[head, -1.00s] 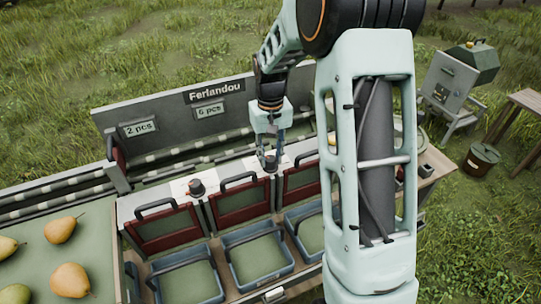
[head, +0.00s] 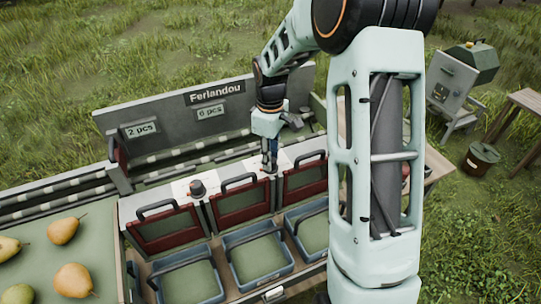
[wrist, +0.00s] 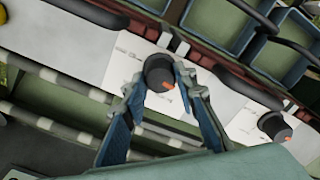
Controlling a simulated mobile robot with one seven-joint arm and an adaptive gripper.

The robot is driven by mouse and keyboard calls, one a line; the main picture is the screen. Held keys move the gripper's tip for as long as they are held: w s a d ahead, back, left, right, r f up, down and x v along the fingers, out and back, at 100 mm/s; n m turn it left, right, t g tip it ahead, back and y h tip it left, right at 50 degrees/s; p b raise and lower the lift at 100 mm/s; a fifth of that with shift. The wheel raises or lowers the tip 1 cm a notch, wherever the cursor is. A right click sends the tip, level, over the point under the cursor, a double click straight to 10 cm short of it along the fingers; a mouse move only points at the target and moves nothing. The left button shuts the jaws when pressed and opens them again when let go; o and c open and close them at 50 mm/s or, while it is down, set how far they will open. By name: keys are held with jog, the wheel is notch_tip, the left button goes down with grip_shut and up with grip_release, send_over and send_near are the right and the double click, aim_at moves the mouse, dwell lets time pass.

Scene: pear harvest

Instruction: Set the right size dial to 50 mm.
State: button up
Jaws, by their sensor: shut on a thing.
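The right size dial (wrist: 160,70) is a dark round knob with an orange pointer mark, on a white scale plate (wrist: 124,58). My gripper (wrist: 162,78) points down at it, with its blue fingers shut on either side of the knob. In the head view my gripper (head: 270,166) covers most of this dial. In the wrist view the orange mark is on the knob's lower right edge, towards my wrist. The scale print is too small to read. The left size dial (head: 197,188) stands free; it also shows in the wrist view (wrist: 274,125).
Red-framed flaps with dark handles (head: 166,229) stand in front of the dials, above blue crates (head: 256,259). Behind lies a roller conveyor (head: 196,160) and a board marked Ferlandou (head: 190,105). Pears (head: 73,280) lie on the green table at left.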

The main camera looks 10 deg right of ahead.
jog(key=shift+n, duration=0.5)
jog(key=shift+r, duration=0.1)
jog(key=o, duration=1.2)
jog(key=shift+c, duration=0.2)
notch_tip(320, 180, up, 12)
jog(key=shift+w, duration=0.1)
